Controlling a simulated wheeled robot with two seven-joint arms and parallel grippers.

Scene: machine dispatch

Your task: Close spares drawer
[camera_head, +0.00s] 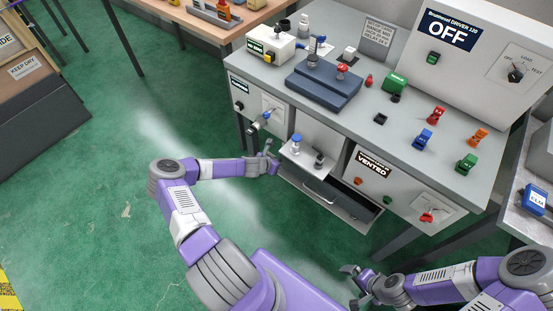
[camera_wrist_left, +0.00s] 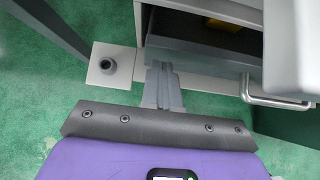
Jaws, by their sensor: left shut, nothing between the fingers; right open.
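A grey drawer (camera_head: 350,198) under the bench stands partly open, with its dark inside showing. Its bar handle (camera_head: 321,192) is on the front. In the left wrist view the handle (camera_wrist_left: 275,101) is at the right, and a yellow item (camera_wrist_left: 222,25) shows inside the drawer. My left gripper (camera_head: 274,158) is shut and empty near the drawer's left end. In the left wrist view its fingers (camera_wrist_left: 162,75) are close to the drawer's front edge; I cannot tell whether they touch. My right gripper (camera_head: 360,277) is open and empty, low in front of the bench.
A pale shelf (camera_head: 297,158) with a blue-capped bottle (camera_head: 296,141) and a dark item is just above the drawer. The VENTED panel (camera_head: 400,186) is to its right. The bench top (camera_head: 345,110) carries several coloured parts. Green floor (camera_head: 110,165) is clear at the left.

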